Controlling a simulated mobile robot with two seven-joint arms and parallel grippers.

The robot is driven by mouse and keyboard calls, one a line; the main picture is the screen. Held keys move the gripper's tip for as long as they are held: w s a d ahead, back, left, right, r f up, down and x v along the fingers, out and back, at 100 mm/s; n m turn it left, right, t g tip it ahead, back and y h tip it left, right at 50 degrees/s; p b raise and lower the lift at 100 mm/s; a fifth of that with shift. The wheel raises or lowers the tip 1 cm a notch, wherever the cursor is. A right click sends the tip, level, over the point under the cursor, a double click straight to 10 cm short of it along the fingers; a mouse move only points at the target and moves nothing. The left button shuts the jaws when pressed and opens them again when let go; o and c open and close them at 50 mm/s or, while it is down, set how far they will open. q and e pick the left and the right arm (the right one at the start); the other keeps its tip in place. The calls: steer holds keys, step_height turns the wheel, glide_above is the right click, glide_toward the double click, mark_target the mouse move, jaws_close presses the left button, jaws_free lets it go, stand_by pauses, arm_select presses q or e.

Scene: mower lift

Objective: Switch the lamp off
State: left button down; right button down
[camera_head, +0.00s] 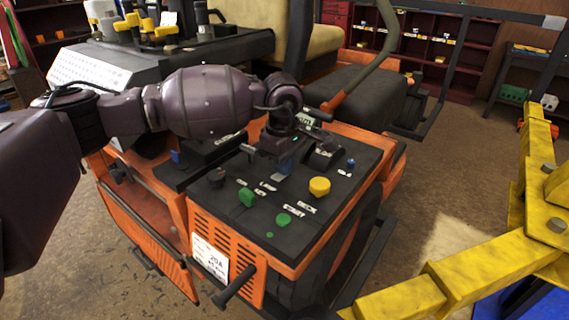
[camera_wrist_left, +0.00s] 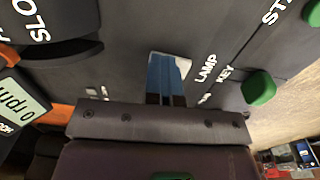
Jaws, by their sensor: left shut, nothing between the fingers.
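The control panel (camera_head: 235,205) of the orange mower carries knobs and switches. My right gripper is in neither view.
A green knob (camera_head: 247,197), another green knob (camera_head: 283,219) and a yellow knob (camera_head: 319,187) stand close by on the panel. The mower seat (camera_head: 365,95) is behind it. A yellow frame (camera_head: 470,265) stands at the right, with open floor between.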

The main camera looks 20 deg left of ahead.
mark_target(281, 177)
arm_select(q)
steer(key=shift+s+f, duration=0.45)
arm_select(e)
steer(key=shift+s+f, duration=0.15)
arm_select(q)
steer(key=shift+s+a+r, duration=0.15)
steer(key=shift+s+a, duration=0.05)
steer(key=shift+s, duration=0.2)
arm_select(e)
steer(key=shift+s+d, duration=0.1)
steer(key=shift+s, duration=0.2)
